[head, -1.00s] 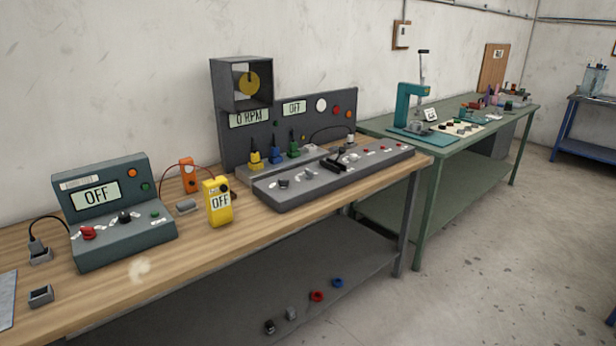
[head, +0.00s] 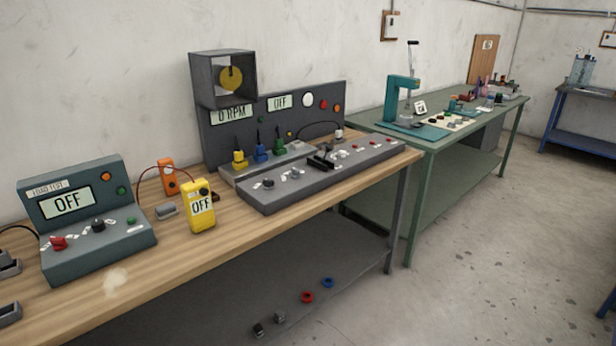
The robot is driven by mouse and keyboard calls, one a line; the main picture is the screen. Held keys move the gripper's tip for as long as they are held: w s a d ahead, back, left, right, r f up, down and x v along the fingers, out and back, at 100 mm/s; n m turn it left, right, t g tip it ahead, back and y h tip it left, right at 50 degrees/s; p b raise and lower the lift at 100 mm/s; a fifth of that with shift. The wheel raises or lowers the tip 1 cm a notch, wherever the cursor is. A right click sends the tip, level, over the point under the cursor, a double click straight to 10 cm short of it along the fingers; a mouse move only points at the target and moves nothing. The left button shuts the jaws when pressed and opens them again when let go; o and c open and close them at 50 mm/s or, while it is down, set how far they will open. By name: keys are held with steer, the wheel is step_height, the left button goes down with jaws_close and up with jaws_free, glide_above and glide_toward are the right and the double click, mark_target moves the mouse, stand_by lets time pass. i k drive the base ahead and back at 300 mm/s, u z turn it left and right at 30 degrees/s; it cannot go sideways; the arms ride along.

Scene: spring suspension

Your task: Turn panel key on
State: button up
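The large dark panel (head: 270,122) stands at the back of the wooden bench, with a "0 RPM" display (head: 232,114) and an "OFF" display (head: 279,102). A grey sloped control console (head: 320,176) with knobs and a black lever (head: 322,160) lies in front of it. A smaller grey-green panel (head: 90,215) at the left, labelled as a load test, shows "OFF" and carries a red knob (head: 58,243) and a black knob (head: 98,225). I cannot tell which small control is the panel key. My gripper is not in view.
A yellow meter (head: 200,206) reading "OFF" and an orange device (head: 168,176) stand between the panels. A green table (head: 440,140) with a teal press (head: 402,100) stands beyond the bench. The floor (head: 490,250) at the right is clear.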

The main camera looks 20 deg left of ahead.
mark_target(268, 184)
steer(key=z, duration=0.5)
steer(key=k, duration=0.95)
steer(key=u, duration=1.5)
steer(key=i, duration=1.05)
steer(key=z, duration=0.1)
